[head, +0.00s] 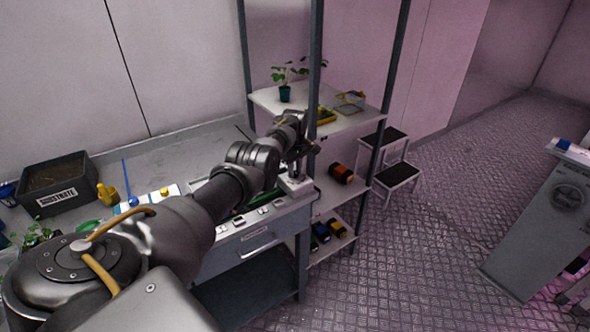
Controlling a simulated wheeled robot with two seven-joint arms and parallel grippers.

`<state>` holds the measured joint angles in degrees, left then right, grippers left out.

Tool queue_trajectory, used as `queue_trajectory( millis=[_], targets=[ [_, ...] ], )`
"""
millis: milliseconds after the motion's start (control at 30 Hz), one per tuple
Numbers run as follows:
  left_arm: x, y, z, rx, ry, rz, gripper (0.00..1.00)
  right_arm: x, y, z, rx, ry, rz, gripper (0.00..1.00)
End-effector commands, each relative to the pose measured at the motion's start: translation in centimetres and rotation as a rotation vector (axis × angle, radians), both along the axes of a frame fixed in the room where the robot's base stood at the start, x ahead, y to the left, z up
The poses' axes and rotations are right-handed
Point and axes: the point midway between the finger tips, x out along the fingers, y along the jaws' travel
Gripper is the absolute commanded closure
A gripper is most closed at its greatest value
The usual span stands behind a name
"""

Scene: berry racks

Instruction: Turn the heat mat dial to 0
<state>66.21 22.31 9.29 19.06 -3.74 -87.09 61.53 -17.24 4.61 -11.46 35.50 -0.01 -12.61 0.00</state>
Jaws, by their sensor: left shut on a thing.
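My left arm reaches across the bench, and my left gripper (298,168) is at the bench's right end, pointing down. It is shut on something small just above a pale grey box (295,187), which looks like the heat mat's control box. The dial itself is hidden by the fingers, so its setting cannot be read. A dark flat piece with green edges (262,212), possibly the mat, lies left of the box, partly behind my arm. My right gripper is not in view.
A shelf rack (268,98) with a potted plant (285,93) stands close behind the gripper; its post is very near. A substrate bin (56,184) and a yellow bottle (108,194) stand at the bench's left. A step stool (395,172) and open floor lie right.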

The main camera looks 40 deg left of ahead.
Motion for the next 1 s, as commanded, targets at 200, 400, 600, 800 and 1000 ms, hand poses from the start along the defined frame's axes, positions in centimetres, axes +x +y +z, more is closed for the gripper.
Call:
queue_trajectory(
  millis=[200,400,600,800,1000],
  targets=[
    [-0.03,-0.06,0.01,-0.002,0.002,-0.203,0.99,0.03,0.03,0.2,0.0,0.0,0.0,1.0],
    [-0.01,-0.06,-0.01,-0.001,0.001,-0.394,0.99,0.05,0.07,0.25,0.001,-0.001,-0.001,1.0],
    [-0.03,-0.04,-0.05,-0.001,0.002,-0.584,0.99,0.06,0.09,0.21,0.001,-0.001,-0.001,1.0],
    [-0.06,0.01,-0.09,0.0,0.002,-0.773,0.99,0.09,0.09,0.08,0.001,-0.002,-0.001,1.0],
    [-0.09,0.02,-0.14,-0.001,0.003,-0.959,0.99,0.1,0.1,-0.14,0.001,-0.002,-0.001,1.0]
  ],
)
